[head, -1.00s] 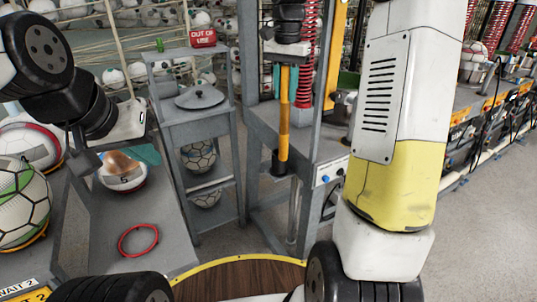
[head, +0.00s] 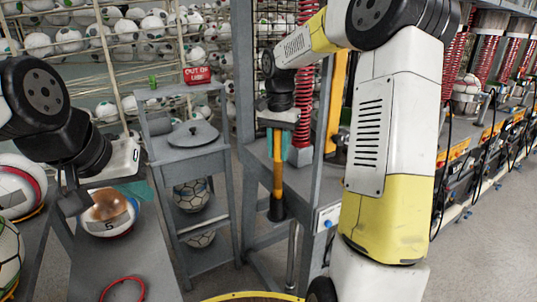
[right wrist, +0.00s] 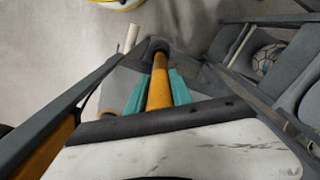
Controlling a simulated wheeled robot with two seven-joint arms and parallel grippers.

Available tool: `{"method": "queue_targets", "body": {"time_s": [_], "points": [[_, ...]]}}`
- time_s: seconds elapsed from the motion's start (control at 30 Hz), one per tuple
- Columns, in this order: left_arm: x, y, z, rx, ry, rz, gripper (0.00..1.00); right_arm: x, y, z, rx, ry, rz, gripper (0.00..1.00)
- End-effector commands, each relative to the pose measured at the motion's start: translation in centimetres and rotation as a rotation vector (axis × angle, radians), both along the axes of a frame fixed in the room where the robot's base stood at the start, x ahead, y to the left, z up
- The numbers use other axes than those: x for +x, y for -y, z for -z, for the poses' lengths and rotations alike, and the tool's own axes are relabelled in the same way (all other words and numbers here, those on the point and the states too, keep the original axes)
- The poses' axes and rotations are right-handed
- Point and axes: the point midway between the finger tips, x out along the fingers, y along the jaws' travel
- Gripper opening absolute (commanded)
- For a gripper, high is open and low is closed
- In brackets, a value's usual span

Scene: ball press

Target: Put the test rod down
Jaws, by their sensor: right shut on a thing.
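The test rod (head: 278,172) is an orange-yellow bar with a dark foot at its lower end. It hangs roughly upright at the front of a grey bench in the head view. My right gripper (head: 285,138) is shut on its upper part, with teal fingers around it. In the right wrist view the rod (right wrist: 160,82) runs between the teal fingers (right wrist: 158,92) to its dark end. Whether the foot touches anything cannot be told. My left gripper (head: 110,190) is over the left table near a ball; its finger opening is unclear.
The grey bench (head: 262,155) has a red spring and an orange post behind the rod. A grey stand (head: 208,160) with a round lid and a red sign is left of it. Balls (head: 20,185) and a red ring (head: 122,290) lie at left. Open floor (head: 470,240) shows at right.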

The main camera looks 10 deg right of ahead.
Motion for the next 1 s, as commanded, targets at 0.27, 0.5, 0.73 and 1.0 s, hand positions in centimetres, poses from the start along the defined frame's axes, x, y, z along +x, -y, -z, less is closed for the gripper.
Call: {"method": "queue_targets", "body": {"time_s": [0.27, 0.5, 0.73, 1.0], "points": [[0.0, 0.0, 0.0, 0.0, 0.0, 0.0, 0.0, 0.0, 0.0, 1.6, 0.001, -0.001, 0.0, 0.0], [0.0, 0.0, 0.0, 0.0, 0.0, 0.0, 0.0, 0.0, 0.0, 1.8, 0.001, -0.001, 0.0, 0.37], [0.0, 0.0, 0.0, 0.0, 0.0, 0.0, 0.0, 0.0, 0.0, 1.8, 0.001, -0.001, 0.0, 0.49], [0.0, 0.0, 0.0, 0.0, 0.0, 0.0, 0.0, 0.1, 0.0, 0.8, 0.0, 0.003, 0.0, 0.49]]}}
